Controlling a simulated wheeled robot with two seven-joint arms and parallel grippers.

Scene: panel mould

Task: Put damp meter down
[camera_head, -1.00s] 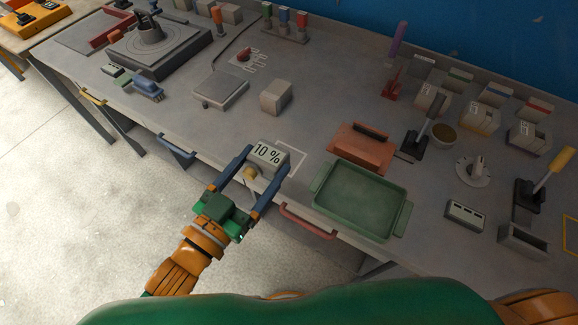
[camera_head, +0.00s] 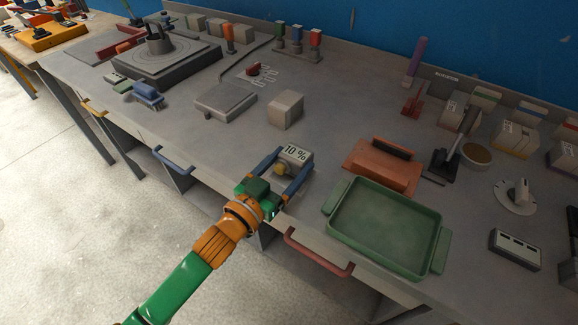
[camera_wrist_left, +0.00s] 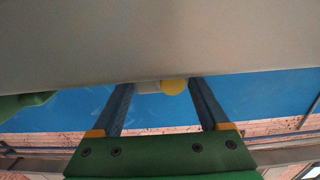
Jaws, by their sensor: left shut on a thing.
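The damp meter (camera_head: 296,154) is a small pale grey box with a "10 %" display and a yellow knob on its near side. My left gripper (camera_head: 294,164) is shut on it, with one blue finger on each side. The meter is over the bench top near the front edge, left of the orange-brown block; I cannot tell whether its base touches the bench. In the left wrist view the meter (camera_wrist_left: 148,87) and its yellow knob show between the fingertips, mostly hidden by the grey surface. My right gripper is not in view.
A green tray (camera_head: 385,228) and an orange-brown block with a dark handle (camera_head: 382,165) stand right of the meter. A grey cube (camera_head: 286,109) and a flat grey scale (camera_head: 225,98) lie behind and left. The bench (camera_head: 200,137) is clear left of the meter.

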